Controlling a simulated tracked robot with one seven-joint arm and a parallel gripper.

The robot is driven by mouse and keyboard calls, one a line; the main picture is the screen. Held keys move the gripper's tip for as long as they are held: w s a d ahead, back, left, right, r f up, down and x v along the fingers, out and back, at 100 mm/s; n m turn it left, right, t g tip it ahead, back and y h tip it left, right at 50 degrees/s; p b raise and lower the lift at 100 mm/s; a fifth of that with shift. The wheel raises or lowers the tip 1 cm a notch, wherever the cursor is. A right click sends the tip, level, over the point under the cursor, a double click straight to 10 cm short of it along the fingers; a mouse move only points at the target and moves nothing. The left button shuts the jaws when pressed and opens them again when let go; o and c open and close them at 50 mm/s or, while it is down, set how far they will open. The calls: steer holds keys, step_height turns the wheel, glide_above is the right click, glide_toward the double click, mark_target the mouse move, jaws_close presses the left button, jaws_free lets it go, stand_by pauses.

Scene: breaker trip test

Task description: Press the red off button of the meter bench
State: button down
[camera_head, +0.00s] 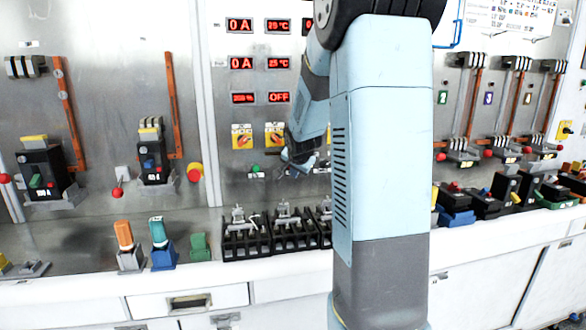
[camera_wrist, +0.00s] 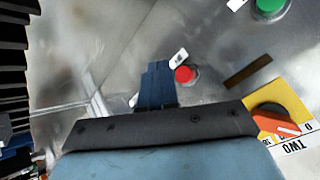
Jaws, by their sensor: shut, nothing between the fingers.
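The red off button (camera_wrist: 185,75), a small round button in a pale ring, sits on the grey metal panel in the wrist view. My gripper (camera_wrist: 157,68) is shut and empty, its dark blue fingers pointing at the panel. Its tips appear just left of the red button; I cannot tell whether they touch the panel. In the head view my gripper (camera_head: 297,157) is in front of the panel, below the yellow selector switches, and the red button cannot be made out there. A green button (camera_wrist: 268,6) is at the top right of the wrist view.
An orange rotary switch (camera_wrist: 274,121) on a yellow plate is at the right of the wrist view. In the head view, a green button (camera_head: 256,169) is left of my gripper. Red displays (camera_head: 241,63) are above. Black clamp fixtures (camera_head: 246,238) stand on the bench below.

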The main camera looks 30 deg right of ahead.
steer(key=shift+s+a, duration=0.2)
steer(key=shift+s, duration=0.5)
steer(key=shift+s+a, duration=0.2)
steer(key=shift+s, duration=0.5)
steer(key=s+a+r+n+g+y, duration=0.1)
steer(key=s+a+r+n, duration=0.5)
steer(key=s+a, duration=0.65)
steer(key=s+a+r+n+y, duration=0.1)
steer(key=s+a+n, duration=0.2)
steer(key=s, duration=0.6)
steer(key=s+a+n+g+y, duration=0.1)
steer(key=s+a, duration=0.3)
steer(key=s, duration=0.6)
steer(key=shift+s+a+r+n+g, duration=0.15)
steer(key=shift+s+r+n+g, duration=0.2)
steer(key=shift+n, duration=0.55)
